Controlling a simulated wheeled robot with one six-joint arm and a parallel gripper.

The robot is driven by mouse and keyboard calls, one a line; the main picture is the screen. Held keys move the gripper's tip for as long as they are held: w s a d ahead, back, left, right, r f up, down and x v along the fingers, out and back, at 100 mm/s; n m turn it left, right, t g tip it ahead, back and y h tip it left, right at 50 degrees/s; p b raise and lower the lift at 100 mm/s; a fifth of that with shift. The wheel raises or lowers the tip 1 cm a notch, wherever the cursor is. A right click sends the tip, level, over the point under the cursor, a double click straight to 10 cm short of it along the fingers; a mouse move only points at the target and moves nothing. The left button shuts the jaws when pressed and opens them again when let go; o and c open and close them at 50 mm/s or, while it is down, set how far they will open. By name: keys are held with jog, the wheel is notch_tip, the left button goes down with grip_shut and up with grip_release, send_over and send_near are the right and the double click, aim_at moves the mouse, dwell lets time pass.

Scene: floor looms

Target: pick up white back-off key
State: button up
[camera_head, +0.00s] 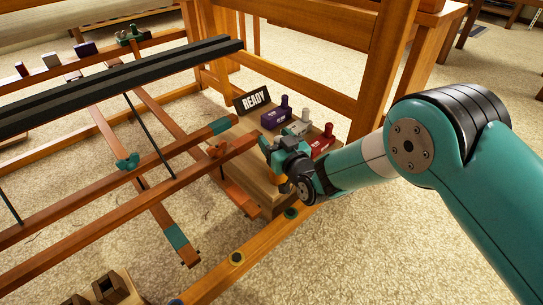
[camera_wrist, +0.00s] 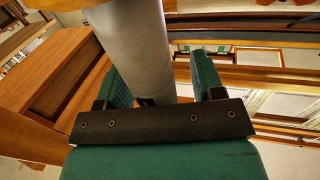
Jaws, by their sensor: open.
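My gripper (camera_head: 271,158) is at the near left side of these keys, close to the wooden block's edge, and partly hides the block. In the wrist view my open gripper (camera_wrist: 165,85) shows two green fingers. A large pale grey cylinder (camera_wrist: 135,45) runs down between them; I cannot tell what it is or whether they touch it.
The wooden block (camera_head: 262,198) stands among loom beams. A READY sign (camera_head: 252,100) stands at its back left. A long dark bar (camera_head: 120,80) crosses the left. Open carpet (camera_head: 400,240) lies at the right.

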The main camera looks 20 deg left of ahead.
jog(key=shift+d, duration=0.1)
jog(key=c, duration=1.1)
jog(key=shift+r, duration=0.1)
